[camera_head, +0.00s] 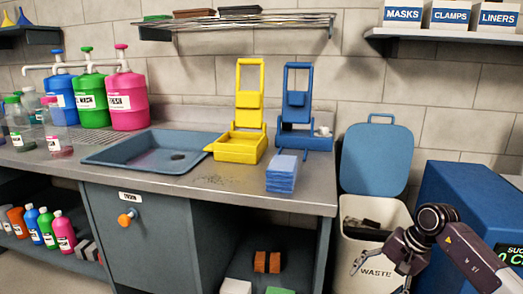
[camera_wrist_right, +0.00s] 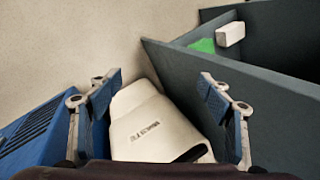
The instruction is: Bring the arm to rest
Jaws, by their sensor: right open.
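My right arm (camera_head: 440,235) comes in from the lower right of the head view, bent at a joint near the blue cabinet. My right gripper (camera_head: 378,280) hangs in front of the white waste bin (camera_head: 356,226), fingers pointing down and partly cut off by the lower edge. In the right wrist view my gripper (camera_wrist_right: 160,88) is open, with its two fingers wide apart and nothing between them. The bin shows below and beyond the fingers (camera_wrist_right: 152,128). My left gripper is not in view.
A grey counter (camera_head: 318,195) with a blue sink tray (camera_head: 115,155), a yellow stand (camera_head: 240,147), a blue stand (camera_head: 300,138) and a blue stack (camera_head: 282,175) lies to the left. A blue cabinet (camera_head: 460,200) stands to the right. The bin's blue lid (camera_head: 376,160) is raised.

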